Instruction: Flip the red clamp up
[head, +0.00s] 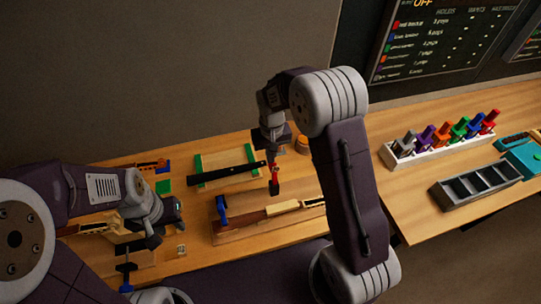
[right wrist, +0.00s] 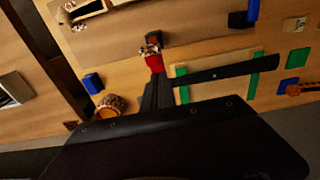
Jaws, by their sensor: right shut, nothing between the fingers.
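The red clamp (head: 275,174) stands at the back edge of the wooden violin workpiece (head: 260,218); it has a red body and a black end. In the right wrist view the red clamp (right wrist: 155,62) lies just beyond my fingertips. My right gripper (head: 271,153) is shut and empty, pointing down right above the clamp; in its wrist view the dark fingers (right wrist: 158,88) appear to reach the clamp's red part, but I cannot tell whether they touch. My left gripper (head: 172,212) is over the left end of the bench; its fingers are not clear.
A blue clamp (head: 221,209) stands left of the red one. A black strip (head: 228,173) lies across a green-edged board behind. An orange-brown jar (head: 302,146) is close to my right gripper. On the right are a rack of coloured clamps (head: 440,142) and a grey compartment tray (head: 476,187).

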